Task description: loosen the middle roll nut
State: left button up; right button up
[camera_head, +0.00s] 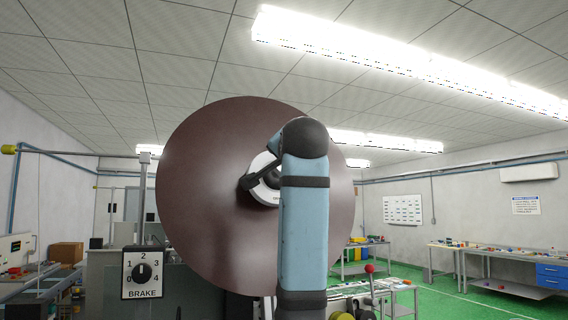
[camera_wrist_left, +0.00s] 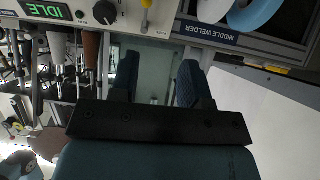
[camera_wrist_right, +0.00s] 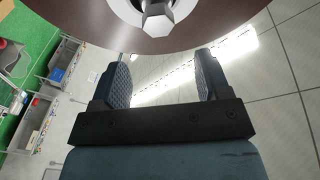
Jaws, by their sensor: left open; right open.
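A large dark brown roll disc (camera_head: 210,200) fills the middle of the head view, with a white hub (camera_head: 262,165) at its centre, partly hidden by my blue arm. In the right wrist view the disc (camera_wrist_right: 90,30) is at the top, with a silver nut (camera_wrist_right: 157,17) on its hub, cut by the edge. My right gripper (camera_wrist_right: 162,60) is open and empty, its fingers pointing toward the disc, with the nut beyond and between the fingertips, apart from them. My left gripper (camera_wrist_left: 158,64) is open and empty, in front of a machine panel labelled MIDDLE WELDER (camera_wrist_left: 208,30).
A BRAKE dial box (camera_head: 143,275) stands left of the disc. The left wrist view shows a green IDLE display (camera_wrist_left: 46,10), a black knob (camera_wrist_left: 105,12) and a blue roll (camera_wrist_left: 255,12). Workbenches (camera_head: 500,265) stand at the right, with open green floor (camera_head: 430,300) before them.

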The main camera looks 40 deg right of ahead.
jog(key=p+x, duration=0.3)
jog(key=x, duration=0.6)
jog(key=shift+w+d+r, duration=0.1)
jog(key=shift+w+d, duration=0.1)
jog(key=shift+w, duration=0.05)
jog(key=shift+w+d, duration=0.25)
jog(key=shift+w, duration=0.1)
jog(key=shift+a, duration=0.1)
jog(key=c, duration=0.7)
pick_arm(q)
notch_tip(320, 180, up, 3)
jog(key=shift+w+a+f+n, duration=0.1)
jog(key=shift+a+n, duration=0.05)
jog(key=shift+n, duration=0.15)
pick_arm(e)
jog(key=shift+c, duration=1.2)
